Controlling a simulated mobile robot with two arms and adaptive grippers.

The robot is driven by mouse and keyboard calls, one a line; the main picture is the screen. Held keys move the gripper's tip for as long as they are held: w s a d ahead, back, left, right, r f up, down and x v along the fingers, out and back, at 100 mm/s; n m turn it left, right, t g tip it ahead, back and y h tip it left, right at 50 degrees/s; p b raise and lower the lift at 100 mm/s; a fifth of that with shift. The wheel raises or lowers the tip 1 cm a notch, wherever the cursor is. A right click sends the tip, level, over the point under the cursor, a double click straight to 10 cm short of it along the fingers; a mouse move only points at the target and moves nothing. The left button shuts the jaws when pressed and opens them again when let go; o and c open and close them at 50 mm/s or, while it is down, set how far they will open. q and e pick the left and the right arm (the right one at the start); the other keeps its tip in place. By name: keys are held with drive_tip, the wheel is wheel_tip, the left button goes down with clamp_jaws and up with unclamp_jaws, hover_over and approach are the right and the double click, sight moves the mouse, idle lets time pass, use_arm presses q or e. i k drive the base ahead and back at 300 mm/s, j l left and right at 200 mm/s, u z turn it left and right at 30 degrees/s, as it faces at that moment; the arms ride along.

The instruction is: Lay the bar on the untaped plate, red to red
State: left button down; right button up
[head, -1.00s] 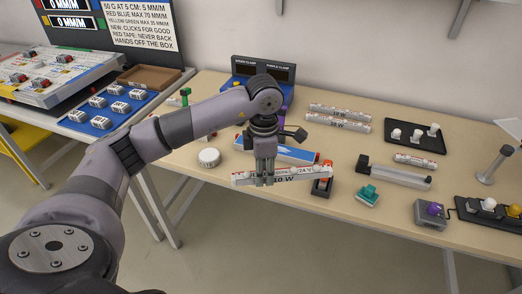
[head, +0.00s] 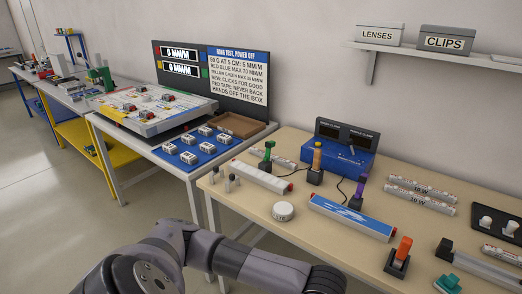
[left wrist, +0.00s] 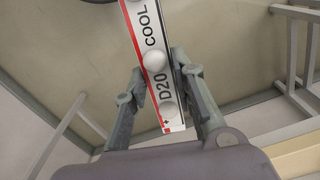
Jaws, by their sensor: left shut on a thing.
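In the left wrist view, my left gripper (left wrist: 158,75) is shut on a white bar (left wrist: 155,62) marked "D20 COOL". The bar has domed white lenses, and a red strip and plus mark show along its lower end. In the head view my left arm shows at the bottom, but its gripper and the bar are out of view. On the bench lie a plain pale plate (head: 262,177) with a red end and a plate with a blue-and-white top (head: 350,217), also with a red end. My right gripper is not in view.
A white round tub (head: 283,211) stands between the plates. Green, orange and purple clamps, a red-orange switch (head: 399,257) and a blue box (head: 345,155) stand around them. Spare bars (head: 421,195) lie at right.

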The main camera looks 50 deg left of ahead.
sight(258, 173)
drive_tip(key=j+z, duration=0.1)
drive_tip(key=j, duration=0.4)
drive_tip(key=k+j, duration=0.15)
drive_tip(key=j, duration=0.35)
drive_tip(key=k+j+z, duration=0.15)
drive_tip(key=j, duration=0.4)
drive_tip(key=j+z, duration=0.1)
drive_tip(key=j, duration=0.4)
drive_tip(key=k, duration=0.05)
